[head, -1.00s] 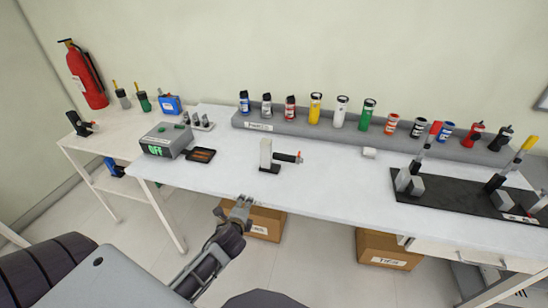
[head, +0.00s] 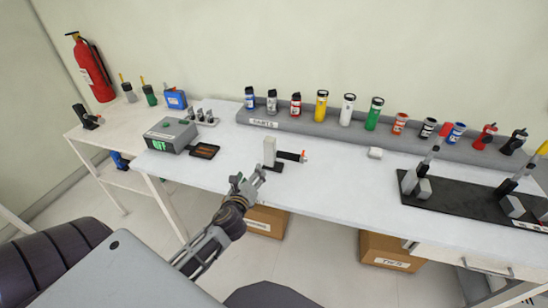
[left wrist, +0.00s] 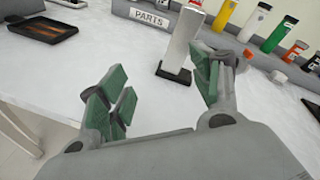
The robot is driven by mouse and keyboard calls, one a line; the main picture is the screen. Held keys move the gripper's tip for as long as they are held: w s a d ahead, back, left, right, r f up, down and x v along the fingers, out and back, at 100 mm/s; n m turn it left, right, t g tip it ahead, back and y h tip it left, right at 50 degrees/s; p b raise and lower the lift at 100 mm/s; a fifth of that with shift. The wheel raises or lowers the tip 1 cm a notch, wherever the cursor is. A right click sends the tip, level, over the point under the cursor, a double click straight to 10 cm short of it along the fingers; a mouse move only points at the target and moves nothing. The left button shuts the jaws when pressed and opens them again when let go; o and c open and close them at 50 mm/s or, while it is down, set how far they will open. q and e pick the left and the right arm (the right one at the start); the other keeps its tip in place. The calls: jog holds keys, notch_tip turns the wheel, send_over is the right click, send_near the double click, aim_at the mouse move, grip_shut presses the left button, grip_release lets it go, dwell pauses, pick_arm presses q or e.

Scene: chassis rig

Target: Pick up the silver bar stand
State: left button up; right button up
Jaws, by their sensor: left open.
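The silver bar stand (head: 269,152) stands upright on its small black base on the white table, near the front edge. A black arm with a red-orange tip sticks out from it to the right. In the left wrist view the silver bar (left wrist: 182,40) rises beyond the gap between the fingers. My left gripper (head: 250,179) is open and empty, just in front of the stand and to its left, apart from it. Its green finger pads (left wrist: 160,90) show in the left wrist view. My right gripper is not in view.
A grey box with a green display (head: 170,136) and a black tray (head: 204,151) lie to the left. A grey parts rack (head: 263,124) with several coloured bottles runs along the back. A black board (head: 460,205) with fixtures is at the right.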

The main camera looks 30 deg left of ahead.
aim_at(268, 142)
pick_arm(q)
jog(key=shift+w+a+r+m+t+h+p, duration=0.2)
jog(key=shift+w+r+m+t, duration=0.45)
jog(key=shift+w+m, duration=1)
jog(key=shift+w+a+r+m+t+h+p, duration=0.1)
jog(key=shift+w+r+m+t+h+p, duration=0.2)
jog(key=shift+w+r+m, duration=1.3)
jog(key=shift+w+a+r+m+t+h+p, duration=0.15)
jog(key=shift+w+m+t, duration=0.45)
jog(key=shift+w, duration=1.9)
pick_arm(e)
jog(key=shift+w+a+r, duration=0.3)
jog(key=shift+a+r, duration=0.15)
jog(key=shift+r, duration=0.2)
pick_arm(q)
jog(key=shift+w, duration=0.1)
